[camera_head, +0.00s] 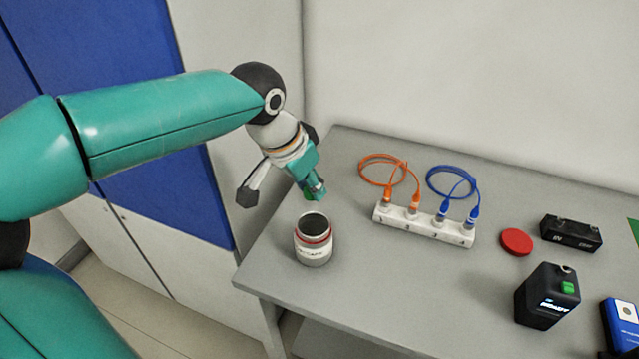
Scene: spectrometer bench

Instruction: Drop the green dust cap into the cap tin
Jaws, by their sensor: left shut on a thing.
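My left gripper (315,190) hangs above and behind the cap tin, its fingers pointing down. It is shut on the green dust cap (308,194), of which only a small green part shows between the fingertips. The cap tin (313,252) is an open-topped silver can with a red band and a printed label. It stands upright near the table's left front edge, its dark opening just below the gripper in the picture. The cap appears above the tin's rim; I cannot tell whether it is directly over the opening. My right gripper is not in view.
A white connector strip (424,226) holds orange (377,181) and blue cables (446,196). A red disc (516,242), a black box (571,234), a black device with a green square (545,305) and a blue device (622,325) are at right. The grey tabletop (400,290) is clear in front.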

